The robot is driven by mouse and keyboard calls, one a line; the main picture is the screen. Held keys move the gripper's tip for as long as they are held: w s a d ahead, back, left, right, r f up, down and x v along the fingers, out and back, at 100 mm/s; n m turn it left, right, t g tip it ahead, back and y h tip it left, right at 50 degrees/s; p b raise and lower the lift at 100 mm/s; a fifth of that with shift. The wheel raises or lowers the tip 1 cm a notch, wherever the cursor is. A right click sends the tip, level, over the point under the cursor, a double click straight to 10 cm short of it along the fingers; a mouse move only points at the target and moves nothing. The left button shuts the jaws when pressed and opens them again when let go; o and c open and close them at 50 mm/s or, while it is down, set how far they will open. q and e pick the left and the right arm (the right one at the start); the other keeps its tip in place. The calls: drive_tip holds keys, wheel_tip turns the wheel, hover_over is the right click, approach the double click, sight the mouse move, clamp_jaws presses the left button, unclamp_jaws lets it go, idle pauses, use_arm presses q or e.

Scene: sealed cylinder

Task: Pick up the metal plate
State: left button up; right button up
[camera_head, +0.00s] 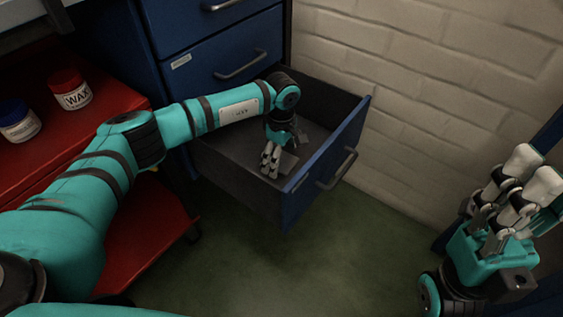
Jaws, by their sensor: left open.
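A flat grey piece that looks like the metal plate (288,163) lies in the open blue drawer (325,160), near its front panel. My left gripper (270,163) reaches down into the drawer with its fingers open, right beside the plate. The fingers cover part of the plate's left side, and I cannot tell whether they touch it. My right gripper (532,172) is raised at the right edge, far from the drawer. Its fingertips point up, and it is unclear whether they are apart.
The drawer's walls surround my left gripper. The blue cabinet (200,45) stands behind it, and a white brick wall (430,80) is to the right. A red shelf (100,115) at left holds a WAX jar (70,90) and a blue-lidded jar (18,122). Green floor (350,255) is clear.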

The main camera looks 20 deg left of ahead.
use_arm(q)
drive_tip(key=c, duration=1.4)
